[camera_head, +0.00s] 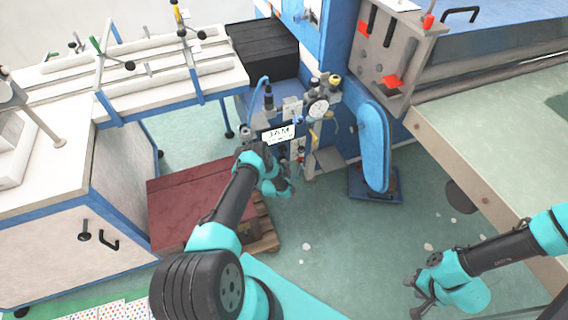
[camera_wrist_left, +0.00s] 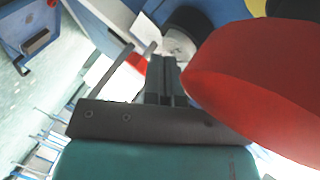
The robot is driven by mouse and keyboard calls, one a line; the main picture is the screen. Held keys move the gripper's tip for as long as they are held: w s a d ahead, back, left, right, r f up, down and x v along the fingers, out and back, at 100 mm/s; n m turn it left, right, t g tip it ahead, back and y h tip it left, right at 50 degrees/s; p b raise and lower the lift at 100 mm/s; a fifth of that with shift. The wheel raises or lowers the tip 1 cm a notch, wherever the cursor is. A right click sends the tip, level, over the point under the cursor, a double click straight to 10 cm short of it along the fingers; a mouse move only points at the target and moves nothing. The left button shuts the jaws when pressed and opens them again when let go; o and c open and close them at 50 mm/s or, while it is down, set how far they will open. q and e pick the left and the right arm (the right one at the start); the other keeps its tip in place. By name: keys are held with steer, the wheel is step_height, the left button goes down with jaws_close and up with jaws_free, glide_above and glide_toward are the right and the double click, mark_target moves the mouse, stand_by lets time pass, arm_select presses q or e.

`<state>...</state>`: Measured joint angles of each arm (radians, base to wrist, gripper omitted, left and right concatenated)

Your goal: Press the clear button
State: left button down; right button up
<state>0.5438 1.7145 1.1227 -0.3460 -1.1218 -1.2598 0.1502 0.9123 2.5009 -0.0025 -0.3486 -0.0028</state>
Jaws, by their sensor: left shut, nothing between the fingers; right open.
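I cannot make out which part is the clear button. My left gripper (camera_head: 287,190) is low in front of the machine, its fingers small and partly hidden. In the left wrist view its dark fingers (camera_wrist_left: 165,75) are shut and empty. A small red part (camera_wrist_left: 138,62) shows beside the fingertips, and a large smooth red rounded object (camera_wrist_left: 260,80) fills the right side close to the camera. My right gripper (camera_head: 422,288) is open and empty at the lower right.
A blue-and-white table (camera_head: 60,75) with rails stands on the left. A dark red stack (camera_head: 190,200) on a wooden pallet is beside my left arm. A blue padded post (camera_head: 373,145) stands right of the machine. A green-topped table (camera_head: 510,130) is at the right.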

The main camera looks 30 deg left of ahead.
arm_select(q)
steer(key=shift+w+a, duration=0.15)
steer(key=shift+a, duration=0.05)
stand_by(0.5)
steer(key=shift+d, duration=0.1)
steer(key=shift+s+d, duration=0.6)
steer(key=shift+d, duration=0.05)
steer(key=s+d, duration=0.1)
steer(key=d, duration=0.1)
steer(key=s+d, duration=0.2)
stand_by(0.6)
steer(key=shift+d+r, duration=0.1)
stand_by(0.6)
